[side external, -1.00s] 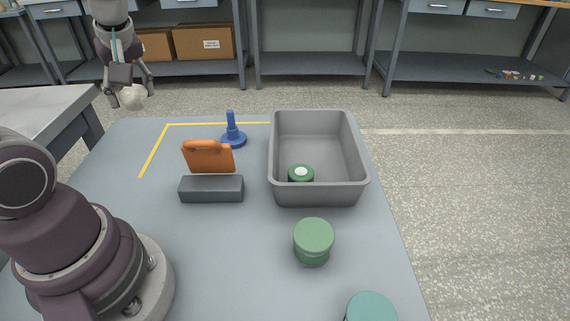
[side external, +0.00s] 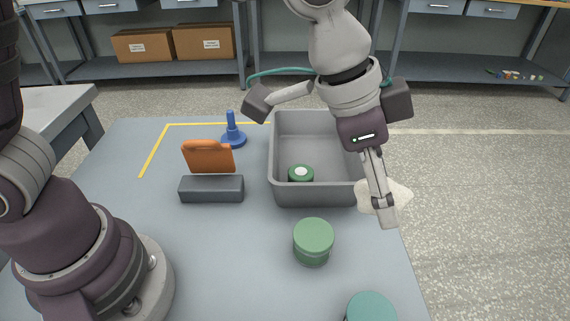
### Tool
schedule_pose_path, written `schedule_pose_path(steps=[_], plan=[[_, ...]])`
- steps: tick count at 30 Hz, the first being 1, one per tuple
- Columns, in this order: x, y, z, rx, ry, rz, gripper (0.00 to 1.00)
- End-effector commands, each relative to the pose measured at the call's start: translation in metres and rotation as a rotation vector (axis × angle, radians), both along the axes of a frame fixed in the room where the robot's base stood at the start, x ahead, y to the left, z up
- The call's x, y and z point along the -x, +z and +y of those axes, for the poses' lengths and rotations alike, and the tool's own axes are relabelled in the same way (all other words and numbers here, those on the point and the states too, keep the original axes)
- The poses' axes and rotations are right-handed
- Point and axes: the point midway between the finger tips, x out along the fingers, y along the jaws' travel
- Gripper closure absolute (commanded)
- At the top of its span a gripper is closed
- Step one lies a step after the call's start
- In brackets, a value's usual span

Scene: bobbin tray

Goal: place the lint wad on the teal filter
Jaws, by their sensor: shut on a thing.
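The lint wad (side external: 399,195) is a whitish, uneven lump held in the air near the right front corner of the grey tray. My gripper (side external: 384,215) is shut on it, and a finger hides part of the wad. The teal filter (side external: 371,308) is a round teal piece at the table's front edge of the picture, cut off by the bottom border. It stands below the wad in the picture, clearly apart from it. Its top looks bare.
A green round canister (side external: 313,240) stands left of my gripper. The grey tray (side external: 278,196) holds a green bobbin with a white centre (side external: 301,173). An orange piece (side external: 208,157) stands at a dark grey block (side external: 211,189), near a blue peg (side external: 232,134).

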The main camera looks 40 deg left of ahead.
Motion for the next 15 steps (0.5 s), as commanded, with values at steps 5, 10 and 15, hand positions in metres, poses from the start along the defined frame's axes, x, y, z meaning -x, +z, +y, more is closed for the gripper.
schedule_pose_path(steps=[5,10,15], plan=[[0.023,0.001,-0.033,0.001,-0.204,0.0,0.65],[0.038,-0.004,-0.051,-0.003,-0.325,0.003,0.65],[0.037,-0.03,-0.049,-0.003,-0.316,0.004,0.65]])
